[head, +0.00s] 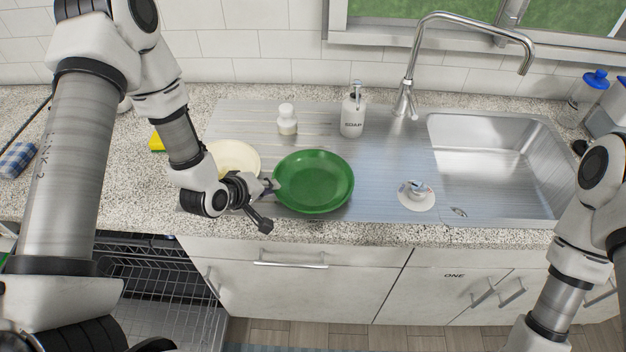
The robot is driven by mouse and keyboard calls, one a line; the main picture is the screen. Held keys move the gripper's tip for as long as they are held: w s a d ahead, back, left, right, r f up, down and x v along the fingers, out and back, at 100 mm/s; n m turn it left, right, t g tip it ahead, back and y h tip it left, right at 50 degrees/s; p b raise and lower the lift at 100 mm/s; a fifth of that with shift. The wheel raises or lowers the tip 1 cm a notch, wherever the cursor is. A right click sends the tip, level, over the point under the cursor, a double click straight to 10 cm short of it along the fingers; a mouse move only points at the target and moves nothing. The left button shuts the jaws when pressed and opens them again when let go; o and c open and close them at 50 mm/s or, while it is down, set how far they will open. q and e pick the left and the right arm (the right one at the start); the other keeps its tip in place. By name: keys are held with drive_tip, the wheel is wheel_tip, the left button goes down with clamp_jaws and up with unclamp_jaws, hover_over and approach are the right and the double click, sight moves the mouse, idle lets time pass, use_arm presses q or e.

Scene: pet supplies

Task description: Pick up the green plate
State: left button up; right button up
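The green plate (315,181) lies on the ribbed steel drainboard (375,160), left of the sink basin. My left gripper (269,204) is at the plate's left rim, with its fingers spread apart. One fingertip is at the rim and the other is nearer the counter's front edge. Whether a finger touches the plate is hard to tell. My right arm comes in at the right edge, but its gripper is out of view.
A cream plate (235,154) lies partly behind my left arm. A small white bottle (287,120) and a soap dispenser (352,115) stand behind the green plate. A drain plug (416,195) lies to its right, before the sink basin (495,165). A dishwasher rack (165,290) is open below left.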

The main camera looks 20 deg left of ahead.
sight(284, 185)
use_arm(q)
drive_tip(key=x, duration=0.4)
drive_tip(key=shift+w+d, duration=0.1)
drive_tip(key=shift+w, duration=0.05)
drive_tip(key=shift+s+r, duration=0.25)
drive_tip(key=shift+s, duration=0.1)
clamp_jaws()
drive_tip(key=shift+w, duration=0.1)
use_arm(e)
drive_tip(key=shift+w+r, duration=0.25)
drive_tip(key=shift+r, duration=0.25)
use_arm(q)
drive_tip(key=shift+f, duration=0.1)
use_arm(e)
drive_tip(key=shift+d, duration=0.1)
drive_tip(key=shift+f, duration=0.15)
